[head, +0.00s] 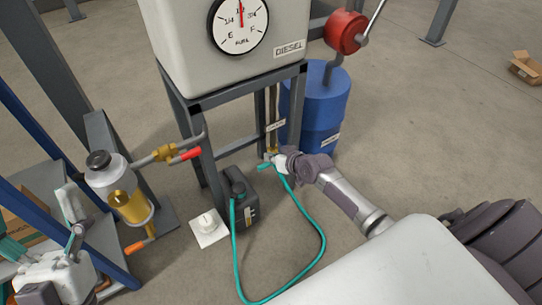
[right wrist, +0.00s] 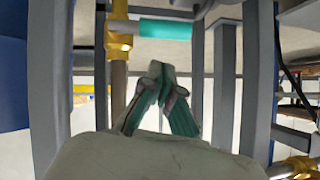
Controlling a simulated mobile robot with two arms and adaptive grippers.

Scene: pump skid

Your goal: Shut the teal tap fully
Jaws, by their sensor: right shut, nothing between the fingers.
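The teal tap's lever (head: 263,167) shows low on the pipe under the diesel tank, close to my right gripper (head: 273,160). In the right wrist view the teal lever (right wrist: 165,29) sticks out sideways from a brass valve body (right wrist: 120,27), roughly square to the upright pipe. My right gripper (right wrist: 163,76) is shut and empty. Its fingertips appear just below the lever in that picture; I cannot tell if they touch it. My left gripper (head: 42,225) is at the lower left, fingers apart, far from the tap.
The tank (head: 185,45) stands on a grey frame (head: 236,91). A teal hose (head: 322,240) loops across the floor to a dark canister (head: 247,212). A blue drum (head: 322,110) stands behind. A red-handled valve (head: 187,155) and filter bowl (head: 130,205) are left.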

